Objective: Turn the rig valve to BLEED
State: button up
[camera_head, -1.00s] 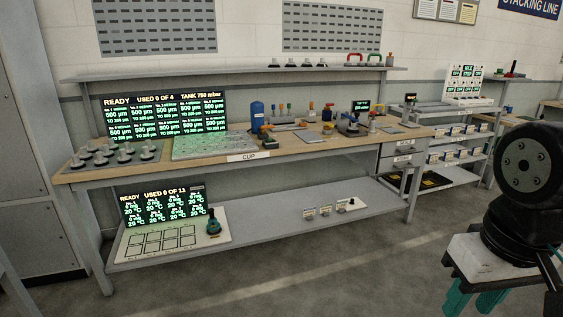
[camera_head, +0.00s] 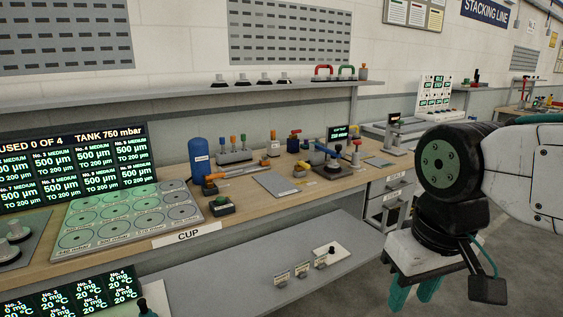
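A small test rig (camera_head: 334,168) with a dark base and a lever-like part stands on the wooden bench, with a small lit display (camera_head: 340,133) behind it. A red-topped fitting (camera_head: 356,150) stands at its right. I cannot tell which part is the rig valve, and no BLEED marking is readable. My gripper (camera_head: 413,292) hangs at the lower right, in front of the bench and well apart from the rig. Its teal fingers show a gap with nothing seen between them; the tips are near or past the picture's lower edge.
A blue tank (camera_head: 199,158), an orange-handled tool (camera_head: 232,173), a grey plate (camera_head: 276,184) and a cup tray (camera_head: 130,217) occupy the bench (camera_head: 240,215). An upper shelf (camera_head: 200,90) runs above it. A lower shelf (camera_head: 225,277) juts out below. Floor shows at right.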

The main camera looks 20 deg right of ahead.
aim_at(306, 165)
jog(key=i, duration=0.2)
jog(key=u, duration=2.45)
jog(key=k, duration=0.7)
jog(key=z, duration=2.4)
jog(key=i, duration=1.9)
jog(key=z, duration=0.1)
